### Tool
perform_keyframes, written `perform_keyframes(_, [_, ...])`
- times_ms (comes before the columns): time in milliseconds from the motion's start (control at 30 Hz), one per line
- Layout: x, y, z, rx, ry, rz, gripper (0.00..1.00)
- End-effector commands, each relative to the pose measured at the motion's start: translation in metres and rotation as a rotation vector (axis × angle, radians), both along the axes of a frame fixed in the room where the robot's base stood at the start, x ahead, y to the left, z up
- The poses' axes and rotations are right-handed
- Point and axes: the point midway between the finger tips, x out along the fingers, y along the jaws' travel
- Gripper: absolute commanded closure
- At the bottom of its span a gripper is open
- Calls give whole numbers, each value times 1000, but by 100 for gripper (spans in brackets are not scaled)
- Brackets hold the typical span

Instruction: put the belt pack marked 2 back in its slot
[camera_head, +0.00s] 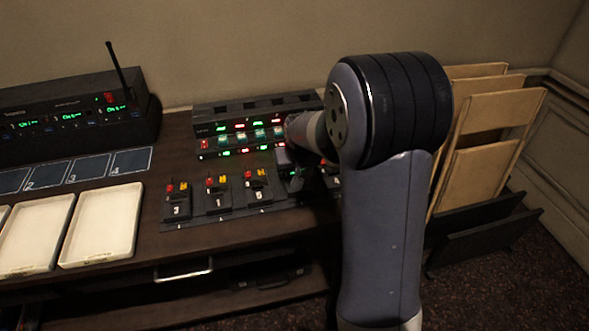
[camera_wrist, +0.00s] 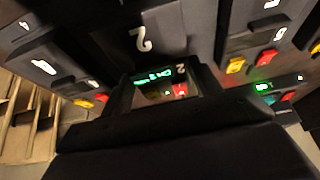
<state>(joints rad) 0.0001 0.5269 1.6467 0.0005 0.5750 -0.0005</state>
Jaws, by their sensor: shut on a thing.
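My gripper (camera_head: 289,160) is low over the right part of the slotted rack (camera_head: 231,211), largely hidden behind my own arm. In the wrist view my gripper (camera_wrist: 160,98) is shut on a dark belt pack (camera_wrist: 165,78), whose end shows a small 2, green lettering and red lights between the fingers. A large white 2 (camera_wrist: 141,39) stands on the dark surface just beyond it, upside down. The pack is close to the rack; I cannot tell whether it is seated in a slot.
A lit unit (camera_head: 242,132) stands behind. White trays (camera_head: 103,226) lie left; wooden panels (camera_head: 480,160) stand right.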

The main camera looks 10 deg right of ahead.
Motion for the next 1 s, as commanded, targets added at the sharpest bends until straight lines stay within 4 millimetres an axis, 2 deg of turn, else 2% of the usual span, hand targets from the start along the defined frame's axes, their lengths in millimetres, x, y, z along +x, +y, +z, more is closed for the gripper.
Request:
perform_keyframes(333, [0,0,-10,0,0,0,70])
perform_keyframes(867, [0,0,-9,0,-1,0,70])
perform_keyframes(900, [0,0,-9,0,-1,0,39])
perform_keyframes(1000, [0,0,-9,0,-1,0,31])
